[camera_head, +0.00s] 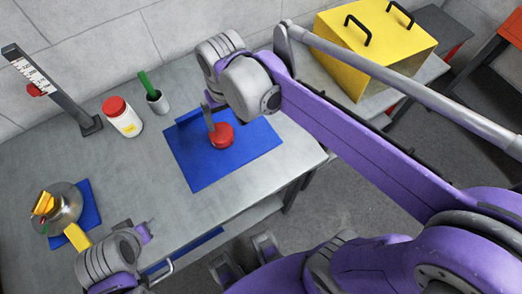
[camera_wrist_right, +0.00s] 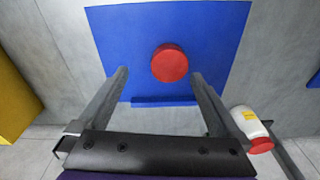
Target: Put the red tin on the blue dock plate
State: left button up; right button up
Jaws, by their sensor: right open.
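The red tin (camera_head: 222,135) stands upright on the blue dock plate (camera_head: 250,148) on the grey table. In the right wrist view the tin (camera_wrist_right: 169,64) sits inside the plate's edges (camera_wrist_right: 215,30), towards the strip side. My right gripper (camera_head: 209,116) is close to the tin in the head view. In the wrist view it (camera_wrist_right: 160,74) is open, its two fingers spread to either side, apart from the tin and holding nothing.
A white jar with a red lid (camera_head: 122,117), a grey cup with a green item (camera_head: 157,101) and an upright scale (camera_head: 52,90) stand along the back. A metal bowl (camera_head: 66,208) sits at left on another blue mat (camera_head: 90,205). A yellow box (camera_head: 375,45) is at right.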

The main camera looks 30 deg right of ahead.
jog(key=s+d+f+t, duration=0.1)
jog(key=s+f, duration=0.2)
jog(key=s, duration=0.1)
jog(key=s+d+f+t, duration=0.1)
jog(key=s+d+f, duration=0.1)
jog(key=s+f, duration=0.1)
jog(key=s+d+f+n+t, duration=0.1)
jog(key=s+f+t, duration=0.1)
jog(key=s, duration=0.3)
jog(key=shift+d+f, duration=0.3)
jog(key=shift+f, duration=0.15)
jog(key=shift+c, duration=0.3)
